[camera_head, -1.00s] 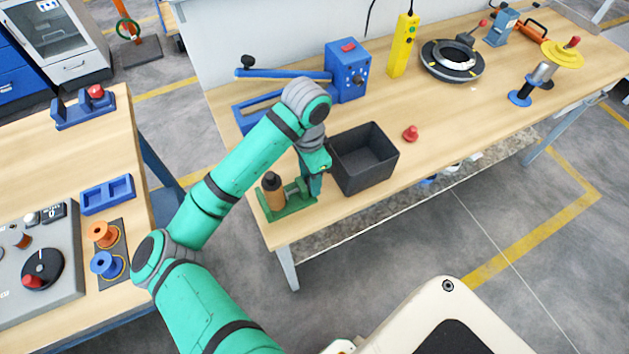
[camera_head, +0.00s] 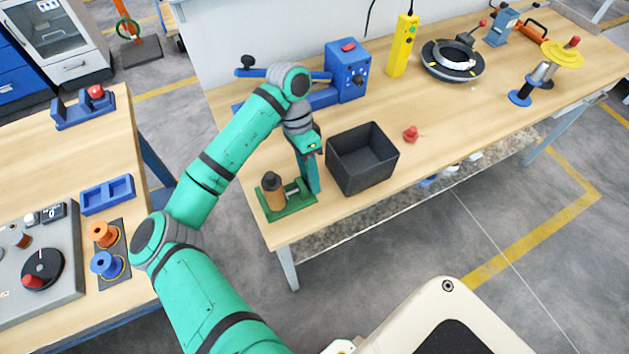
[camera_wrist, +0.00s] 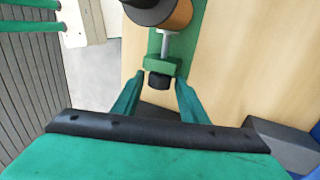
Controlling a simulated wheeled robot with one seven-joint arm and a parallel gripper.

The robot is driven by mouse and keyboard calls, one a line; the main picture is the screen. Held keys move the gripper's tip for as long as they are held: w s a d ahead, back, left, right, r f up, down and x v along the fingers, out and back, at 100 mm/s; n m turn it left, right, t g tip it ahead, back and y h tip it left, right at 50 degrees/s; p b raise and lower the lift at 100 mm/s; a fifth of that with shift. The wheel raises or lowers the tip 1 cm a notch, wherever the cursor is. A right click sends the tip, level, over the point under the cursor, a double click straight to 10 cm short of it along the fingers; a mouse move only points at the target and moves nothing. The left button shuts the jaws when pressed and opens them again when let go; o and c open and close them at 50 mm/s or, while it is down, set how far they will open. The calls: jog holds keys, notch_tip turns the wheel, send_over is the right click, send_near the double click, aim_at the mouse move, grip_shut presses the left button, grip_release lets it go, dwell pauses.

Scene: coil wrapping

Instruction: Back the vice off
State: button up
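The green vice (camera_head: 290,209) stands near the front left corner of the workbench. It bears an upright orange-brown coil (camera_head: 273,197) with a dark top, which also shows at the top of the wrist view (camera_wrist: 178,17). In the wrist view, a grey screw (camera_wrist: 165,45) runs from the coil side through a green block (camera_wrist: 162,65) to a dark knob (camera_wrist: 159,81). My gripper (camera_wrist: 160,88) is open, its green fingers on either side of the knob, with a gap showing on each side. In the head view my gripper hides the vice's knob end.
A dark open bin (camera_head: 362,160) stands just right of my gripper. A red knob-like piece (camera_head: 410,134) lies beyond it. A blue machine with a lever (camera_head: 347,72) stands behind my arm. The bench strip in front of the bin is narrow.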

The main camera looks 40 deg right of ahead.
jog(key=shift+c, duration=0.6)
jog(key=c, duration=0.5)
jog(key=shift+s+a+t+h, duration=0.1)
jog(key=shift+s+t+h, duration=0.1)
jog(key=shift+t, duration=0.65)
jog(key=shift+s+t+h, duration=0.2)
jog(key=shift+t, duration=0.65)
jog(key=shift+s+a+t+h, duration=0.1)
jog(key=shift+s+t+h, duration=0.25)
jog(key=shift+t, duration=1.55)
jog(key=shift+s, duration=0.1)
jog(key=shift+s+a+f+t+h, duration=0.1)
jog(key=shift+t+h, duration=0.1)
jog(key=shift+t, duration=0.35)
jog(key=shift+s+d+f+t+h, duration=0.1)
jog(key=shift+t+h, duration=0.05)
jog(key=shift+t, duration=0.45)
jog(key=shift+s+a+t+h, duration=0.1)
jog(key=shift+t+h, duration=0.1)
jog(key=shift+t, duration=0.35)
